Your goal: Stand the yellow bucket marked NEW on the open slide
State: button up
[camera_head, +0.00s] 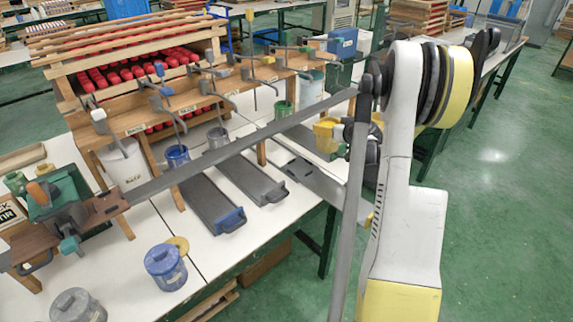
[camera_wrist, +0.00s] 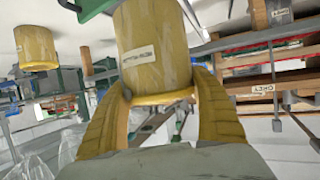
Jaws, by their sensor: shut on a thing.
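My gripper (camera_wrist: 162,105) is shut on a yellow bucket (camera_wrist: 150,35), with its yellow fingers on both sides of the bucket's end. A small pale label (camera_wrist: 143,55) shows on the bucket, but its words are not readable. In the head view a yellow shape (camera_head: 325,133) at my wrist is partly hidden by my arm; I cannot tell bucket from fingers there. A grey slide (camera_head: 310,178) lies below and beside it, partly covered by my arm. Two more grey slides, the left one (camera_head: 212,198) and the middle one (camera_head: 250,176), extend toward the table's front. A second yellow bucket (camera_wrist: 36,47) shows in the wrist view.
A blue bucket (camera_head: 177,156), a grey bucket (camera_head: 217,138) and a green bucket (camera_head: 283,110) stand along the wooden rack (camera_head: 190,105) with its hanging levers. A white bucket (camera_head: 122,162) is at left.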

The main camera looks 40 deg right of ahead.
jog(key=w+a+f+b, duration=0.2)
jog(key=f, duration=0.1)
jog(key=w+a+f+b, duration=0.2)
jog(key=a+f, duration=0.1)
jog(key=f, duration=0.1)
jog(key=w+a+f+b, duration=0.2)
jog(key=f, duration=0.1)
jog(key=shift+a+f, duration=0.2)
jog(key=shift+a, duration=0.2)
jog(key=shift+s+r, duration=0.1)
jog(key=shift+r, duration=0.1)
jog(key=o, duration=1.4)
jog(key=shift+f, duration=0.2)
